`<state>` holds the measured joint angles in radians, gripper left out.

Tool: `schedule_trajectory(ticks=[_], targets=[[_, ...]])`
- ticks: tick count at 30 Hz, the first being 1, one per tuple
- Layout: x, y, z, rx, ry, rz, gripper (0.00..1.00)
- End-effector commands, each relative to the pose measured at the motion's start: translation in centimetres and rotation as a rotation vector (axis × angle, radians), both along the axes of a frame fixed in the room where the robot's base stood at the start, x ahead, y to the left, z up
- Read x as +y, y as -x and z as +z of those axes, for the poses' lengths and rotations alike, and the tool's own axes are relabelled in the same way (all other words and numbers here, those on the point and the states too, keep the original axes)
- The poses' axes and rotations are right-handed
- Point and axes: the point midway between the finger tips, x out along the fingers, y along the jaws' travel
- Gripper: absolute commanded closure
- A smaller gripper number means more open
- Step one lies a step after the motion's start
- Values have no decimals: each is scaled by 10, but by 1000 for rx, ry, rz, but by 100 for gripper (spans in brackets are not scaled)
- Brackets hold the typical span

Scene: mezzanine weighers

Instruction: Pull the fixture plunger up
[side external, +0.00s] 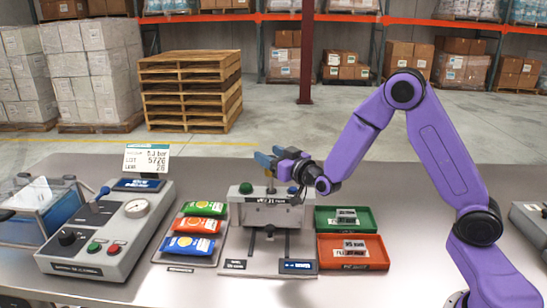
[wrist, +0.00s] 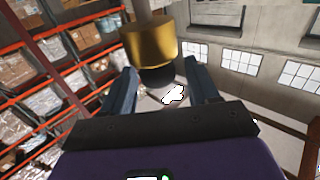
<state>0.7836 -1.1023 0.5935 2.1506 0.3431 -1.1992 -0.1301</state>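The fixture (side external: 265,215) is a light grey unit in the middle of the table, with a green knob at its top left. Its plunger (side external: 271,187) stands upright at the top centre; the upper part is hidden by my gripper. In the wrist view the plunger (wrist: 150,42) shows as a grey rod with a brass collar and a dark end. My gripper (side external: 267,160) comes in from the right, with its blue fingers at the plunger's top. In the wrist view my gripper (wrist: 162,85) has its fingers apart, one on each side of the plunger, with a gap at the right finger.
A grey control box (side external: 105,230) with a gauge and a sign stands at left. A tray (side external: 180,263) of coloured packets lies left of the fixture. A green bin (side external: 345,228) and a red bin (side external: 352,267) are right of it. The table front is clear.

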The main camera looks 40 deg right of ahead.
Motion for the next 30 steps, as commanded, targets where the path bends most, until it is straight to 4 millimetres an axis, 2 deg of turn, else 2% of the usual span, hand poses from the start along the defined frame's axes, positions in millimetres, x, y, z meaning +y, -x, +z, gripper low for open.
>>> schedule_trajectory(ticks=[5,8,21,30], targets=[[1,9,-1,4,0,1,41],[1,21,-1,4,0,1,41],[0,94,0,1,2,2,41],[1,115,0,-2,-1,2,41]])
